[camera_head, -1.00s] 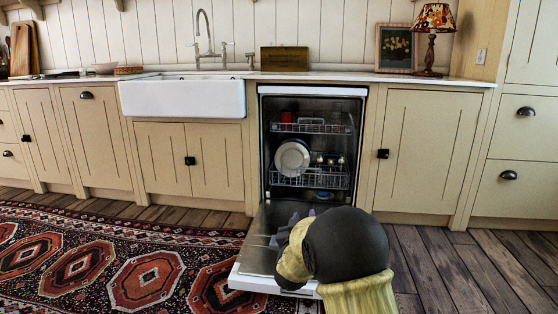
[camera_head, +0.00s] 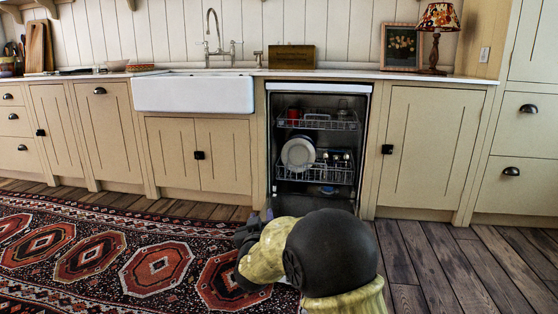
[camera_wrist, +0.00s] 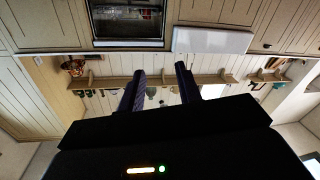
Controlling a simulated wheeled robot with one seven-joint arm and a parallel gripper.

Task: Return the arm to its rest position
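My arm, black and yellowish, fills the lower middle of the head view, in front of the dishwasher. My gripper's dark end (camera_head: 248,232) shows only partly there, left of the arm's yellow link. In the wrist view, which is upside down, my gripper's two dark fingers (camera_wrist: 160,88) stand apart with nothing between them. The dishwasher (camera_head: 318,185) is open, its racks inside, and my arm hides the area where its lowered door lay. It also shows in the wrist view (camera_wrist: 128,43), beyond the fingertips.
A white sink (camera_head: 194,93) stands left of the dishwasher, under a tap. A red cup (camera_head: 293,117) and white plates (camera_head: 298,154) sit in the racks. A patterned rug (camera_head: 90,255) covers the floor at left. Bare floorboards (camera_head: 440,265) lie clear at right.

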